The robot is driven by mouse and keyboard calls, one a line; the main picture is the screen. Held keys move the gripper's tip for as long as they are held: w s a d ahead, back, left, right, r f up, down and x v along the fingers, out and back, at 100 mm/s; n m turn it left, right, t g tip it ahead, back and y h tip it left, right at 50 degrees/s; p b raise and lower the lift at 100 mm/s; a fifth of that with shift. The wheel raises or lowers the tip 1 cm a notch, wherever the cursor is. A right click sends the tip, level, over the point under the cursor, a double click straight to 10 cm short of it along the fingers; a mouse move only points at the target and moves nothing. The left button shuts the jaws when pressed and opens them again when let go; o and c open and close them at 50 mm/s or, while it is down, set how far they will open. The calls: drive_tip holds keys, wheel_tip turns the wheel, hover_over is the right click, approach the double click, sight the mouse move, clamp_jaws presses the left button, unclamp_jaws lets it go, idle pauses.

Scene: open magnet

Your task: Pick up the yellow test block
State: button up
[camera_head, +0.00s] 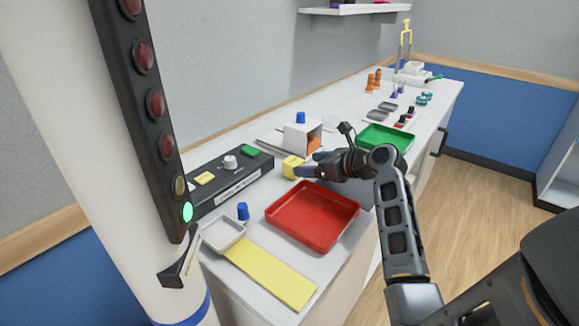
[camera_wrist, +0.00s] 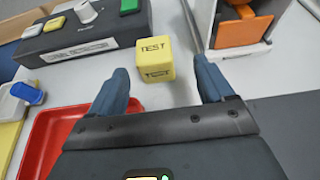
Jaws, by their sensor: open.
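The yellow test block (camera_wrist: 154,60) is a small cube marked TEST on two faces. It sits on the white counter in the wrist view, just beyond and between my open fingertips. My gripper (camera_wrist: 163,78) is open, with a blue finger on each side and nothing held. In the head view the block (camera_head: 292,166) lies at the left of my gripper (camera_head: 304,171), between the black control box and the white box. One side of the block is partly hidden by a finger there.
A black control box (camera_wrist: 85,38) with buttons and a knob stands to the left. A white box with an orange part (camera_wrist: 238,34) stands to the right. A red tray (camera_head: 312,214) lies in front. A green tray (camera_head: 385,138) sits farther along the counter.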

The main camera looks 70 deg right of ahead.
sight(300, 163)
drive_tip(key=shift+a+p+x, duration=0.15)
drive_tip(key=shift+x, duration=1.45)
drive_tip(key=shift+a+p+x, duration=0.1)
drive_tip(key=shift+p+x, duration=0.05)
drive_tip(key=shift+x, duration=1.4)
drive_tip(key=shift+w+r, duration=0.15)
drive_tip(key=shift+c, duration=0.5)
drive_tip(key=c, duration=1)
drive_tip(key=shift+r, duration=0.1)
